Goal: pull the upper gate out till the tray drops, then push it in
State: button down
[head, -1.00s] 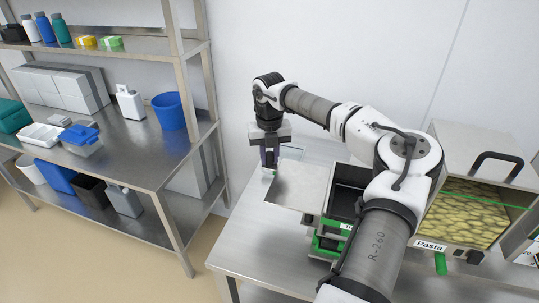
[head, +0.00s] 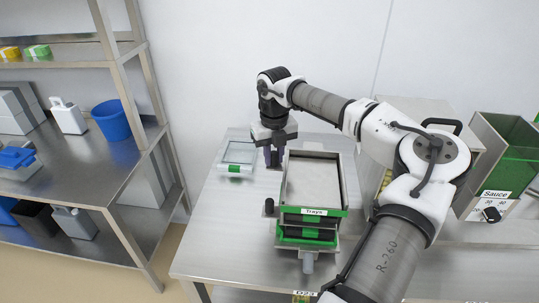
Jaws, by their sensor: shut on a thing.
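The tray dispenser (head: 345,203), labelled "Trays", stands on the steel table. Its open top shows a pale flat surface (head: 314,183) inside, which looks like the upper gate's plate; no plate sticks out at the left side. My gripper (head: 273,164) points down at the dispenser's left side, towards its back. It is shut on the upper gate's handle, which the fingers mostly hide. I cannot make out a single tray inside.
A black knob (head: 268,207) sits at the dispenser's front left. A clear-topped frame with a green tag (head: 236,158) lies left of my gripper. A green sauce hopper (head: 508,155) stands at the right. A steel shelf (head: 85,170) is at the left; the table's left front is clear.

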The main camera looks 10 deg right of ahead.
jog(key=c, duration=1.3)
grip_release()
jog(key=shift+d, duration=0.3)
jog(key=shift+o, duration=0.2)
